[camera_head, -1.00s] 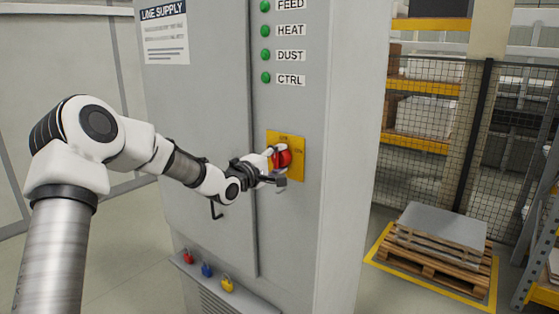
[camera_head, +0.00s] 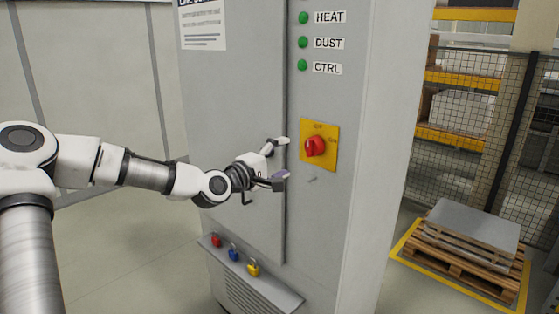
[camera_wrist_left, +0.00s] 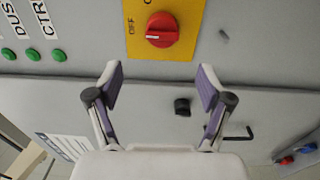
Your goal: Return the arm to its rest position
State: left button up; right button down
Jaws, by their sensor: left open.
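My left gripper (camera_head: 281,162) is open and empty in front of the grey cabinet (camera_head: 235,110). It is left of the red rotary switch (camera_head: 315,146) on its yellow plate (camera_head: 331,160), clear of the knob. In the left wrist view the fingers (camera_wrist_left: 157,88) are spread apart, and the red switch (camera_wrist_left: 162,30) lies beyond them near the top. My left arm (camera_head: 150,173) reaches in from the left of the head view. My right gripper is not in view.
Green lamps (camera_head: 302,42) sit above the switch. A black handle (camera_wrist_left: 238,133) is on the cabinet door. Red, blue and yellow padlocks (camera_head: 234,254) are on a low ledge. A pallet (camera_head: 462,262) stands at the right beside a mesh fence (camera_head: 455,140).

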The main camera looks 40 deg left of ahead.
pick_arm(q)
jog(key=shift+s+d+f, duration=0.1)
jog(key=shift+s+d, duration=0.1)
jog(key=shift+s, duration=0.2)
jog(key=shift+s, duration=0.1)
jog(key=shift+a, duration=0.1)
